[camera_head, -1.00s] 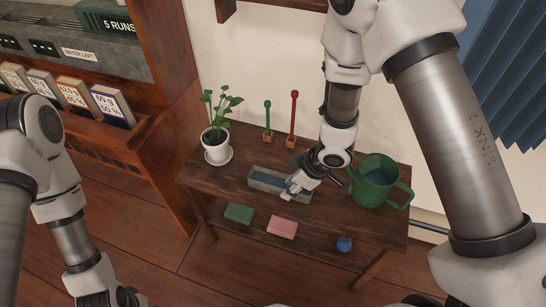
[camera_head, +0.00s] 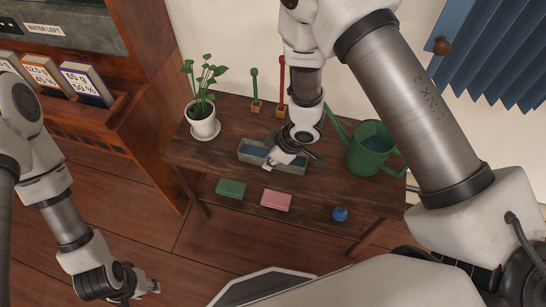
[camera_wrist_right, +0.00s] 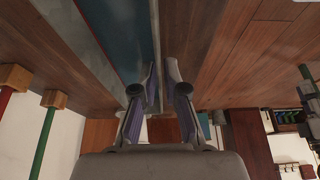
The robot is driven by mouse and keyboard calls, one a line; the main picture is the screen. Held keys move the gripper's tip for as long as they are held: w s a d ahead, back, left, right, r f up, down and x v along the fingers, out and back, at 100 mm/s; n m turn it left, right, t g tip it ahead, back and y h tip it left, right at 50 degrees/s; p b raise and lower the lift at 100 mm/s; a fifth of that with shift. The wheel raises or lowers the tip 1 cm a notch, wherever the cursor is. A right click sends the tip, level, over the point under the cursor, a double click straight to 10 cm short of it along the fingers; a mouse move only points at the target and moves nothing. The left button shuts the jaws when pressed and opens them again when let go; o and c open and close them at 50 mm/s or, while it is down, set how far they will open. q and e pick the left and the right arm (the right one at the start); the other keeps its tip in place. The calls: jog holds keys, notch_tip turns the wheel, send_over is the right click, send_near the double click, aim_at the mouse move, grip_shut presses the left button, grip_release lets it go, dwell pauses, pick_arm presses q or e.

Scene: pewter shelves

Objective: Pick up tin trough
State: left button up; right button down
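The tin trough (camera_head: 293,166) is a long grey box with a blue inside. It stands on the dark wooden table in the head view, with part of its front wall hidden by my right gripper (camera_head: 271,165). In the right wrist view the trough (camera_wrist_right: 157,30) runs away from the camera. The right gripper's fingers (camera_wrist_right: 161,75) straddle its long wall, one inside and one outside, close together on it. My left gripper (camera_head: 152,286) hangs low at the left over the floor, far from the trough; its opening is unclear.
The table (camera_head: 225,170) also holds a potted plant (camera_head: 204,125), a green stake (camera_head: 255,85), a red stake (camera_head: 281,82), a green watering can (camera_head: 368,155), a green block (camera_head: 231,188), a pink block (camera_head: 276,200) and a blue round object (camera_head: 340,214). Shelves (camera_head: 140,110) stand at left.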

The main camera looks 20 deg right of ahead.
dwell(0.4)
jog(key=shift+r+p, duration=0.55)
jog(key=shift+p, duration=0.05)
notch_tip(320, 180, up, 3)
jog(key=p, duration=0.3)
jog(key=shift+f, duration=0.1)
jog(key=s, duration=0.1)
jog(key=s+b, duration=0.1)
jog(key=s, duration=0.1)
jog(key=shift+a+f, duration=0.15)
jog(key=shift+f, duration=0.05)
jog(key=s+a+r+p, duration=0.1)
jog(key=s+r+p, duration=0.1)
jog(key=s+p, duration=0.4)
jog(key=s+a+r+p, duration=0.1)
jog(key=s+r+p, duration=0.1)
jog(key=s+p, duration=0.4)
jog(key=shift+s+r, duration=0.3)
jog(key=shift+r, duration=0.05)
